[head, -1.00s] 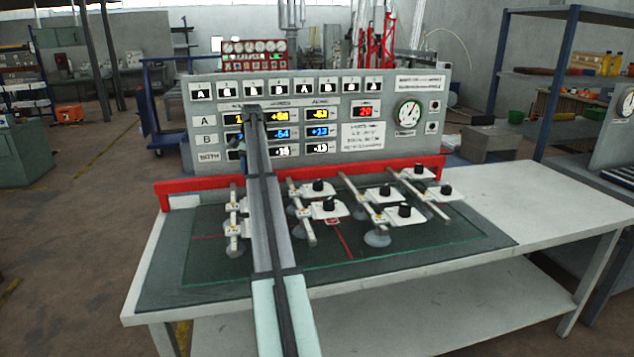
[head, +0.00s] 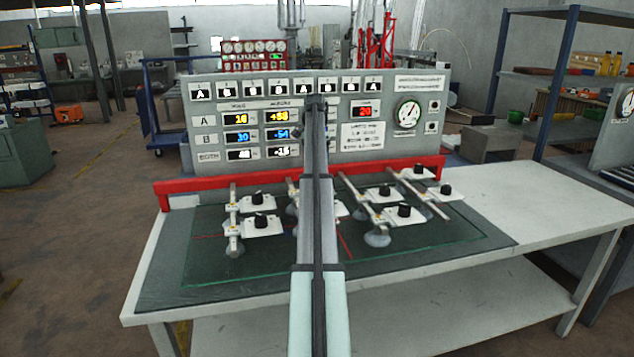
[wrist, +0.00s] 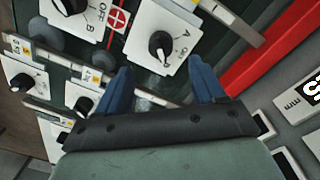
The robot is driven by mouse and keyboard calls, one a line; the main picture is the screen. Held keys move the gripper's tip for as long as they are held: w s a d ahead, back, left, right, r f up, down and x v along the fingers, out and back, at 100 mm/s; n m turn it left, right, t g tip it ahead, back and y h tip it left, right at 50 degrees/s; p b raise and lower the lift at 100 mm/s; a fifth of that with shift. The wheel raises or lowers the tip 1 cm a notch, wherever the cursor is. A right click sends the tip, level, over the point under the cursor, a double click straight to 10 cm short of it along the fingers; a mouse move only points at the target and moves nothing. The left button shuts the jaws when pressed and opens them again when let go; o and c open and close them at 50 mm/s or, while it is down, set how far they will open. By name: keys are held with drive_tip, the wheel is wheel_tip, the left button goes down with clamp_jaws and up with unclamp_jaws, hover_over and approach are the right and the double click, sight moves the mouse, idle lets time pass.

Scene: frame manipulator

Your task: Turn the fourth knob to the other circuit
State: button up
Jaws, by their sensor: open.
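Several white plates, each with a black knob, stand over the dark glass on the table. In the wrist view one knob (wrist: 160,45) lies just beyond my open, empty gripper (wrist: 160,66), roughly between its blue fingertips and not gripped. Its plate shows "A" and "OFF" beside it. Another knob (wrist: 68,5) is at the top left, and more (wrist: 83,105) lie at the left. In the head view knobs show at left (head: 258,197) and at right (head: 404,211). My arm hides the middle ones and my gripper there. I cannot tell which knob is the fourth.
A grey control panel (head: 395,82) with lit displays, a dial and a row of lettered tags stands behind the knobs. A red rail (head: 200,184) runs along its foot. Metal bars carry the plates. The white table (head: 570,205) is clear at right.

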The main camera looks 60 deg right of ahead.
wheel_tip(320, 180, down, 8)
drive_tip(key=shift+s+f, duration=0.15)
drive_tip(key=shift+f, duration=0.1)
drive_tip(key=shift+c, duration=0.2)
drive_tip(key=c, duration=1)
